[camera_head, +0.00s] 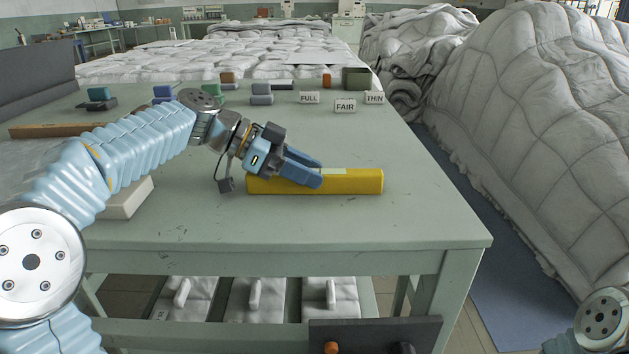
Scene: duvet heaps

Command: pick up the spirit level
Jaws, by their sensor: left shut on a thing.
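The spirit level (352,182) is a yellow bar with a pale patch on its top. It lies lengthwise across the front middle of the green table (420,225), and I cannot tell whether it is clear of the surface. My left gripper (312,172) has blue fingers and is shut on the spirit level near its middle. The fingers cover part of the level's top and front. My right arm shows only as a joint at the lower right corner, and its gripper is out of view.
Small cards reading FULL (309,98), FAIR (345,105) and THIN (374,98) stand toward the back. Several coloured stamp-like blocks and a dark green box (356,78) stand behind. A wooden strip (60,130) lies left. Duvet heaps (540,110) rise right. The table's front right is clear.

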